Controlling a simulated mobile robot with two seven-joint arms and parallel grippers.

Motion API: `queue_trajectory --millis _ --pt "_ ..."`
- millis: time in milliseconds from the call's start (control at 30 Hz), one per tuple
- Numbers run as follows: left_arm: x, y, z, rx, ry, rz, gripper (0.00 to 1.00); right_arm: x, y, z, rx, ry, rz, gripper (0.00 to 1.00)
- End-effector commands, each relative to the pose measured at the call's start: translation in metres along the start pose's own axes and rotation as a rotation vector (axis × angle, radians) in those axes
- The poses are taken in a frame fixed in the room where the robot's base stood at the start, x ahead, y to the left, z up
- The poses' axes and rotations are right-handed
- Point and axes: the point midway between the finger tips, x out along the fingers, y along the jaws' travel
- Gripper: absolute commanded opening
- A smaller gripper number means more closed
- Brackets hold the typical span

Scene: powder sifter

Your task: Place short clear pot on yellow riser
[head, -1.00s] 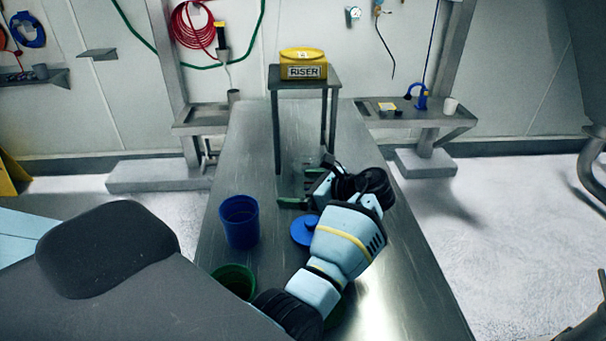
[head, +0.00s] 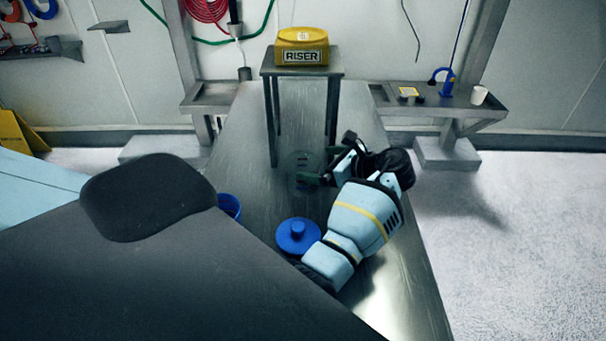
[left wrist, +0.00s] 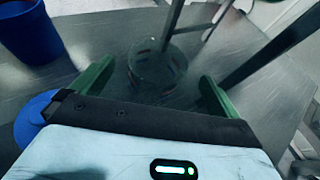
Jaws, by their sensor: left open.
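The short clear pot (head: 301,163) stands on the metal table, in front of the small stand. In the left wrist view the clear pot (left wrist: 157,66) shows between and just beyond the two green fingers. My left gripper (head: 323,166) is open beside the pot, its fingers spread; it also shows in the left wrist view (left wrist: 155,88). I cannot tell whether a finger touches the pot. The yellow riser (head: 302,44), labelled RISER, sits on top of the metal stand (head: 302,72) at the back of the table. My right gripper is not in view.
A blue lid with a knob (head: 297,236) lies on the table left of my left wrist. A blue cup (head: 230,205) is partly hidden by my arm; it also shows in the left wrist view (left wrist: 30,42). Stand legs rise close behind the pot. The table's right side is clear.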

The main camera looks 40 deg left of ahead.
Motion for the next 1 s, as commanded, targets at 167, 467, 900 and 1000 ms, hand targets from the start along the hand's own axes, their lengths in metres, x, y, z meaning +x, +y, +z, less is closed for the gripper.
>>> queue_trajectory --millis 167,467,900,1000 --pt "0.015 0.000 0.001 -0.001 -0.001 0.000 1.00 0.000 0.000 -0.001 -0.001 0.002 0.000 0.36" --pt "0.029 0.002 0.001 -0.001 -0.002 0.001 1.00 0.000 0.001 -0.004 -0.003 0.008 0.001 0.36" --pt "0.067 0.003 -0.001 -0.001 -0.001 0.001 1.00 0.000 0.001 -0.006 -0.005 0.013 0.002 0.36" --pt "0.067 0.003 -0.001 -0.001 -0.001 0.001 0.96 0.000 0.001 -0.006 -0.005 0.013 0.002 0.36"
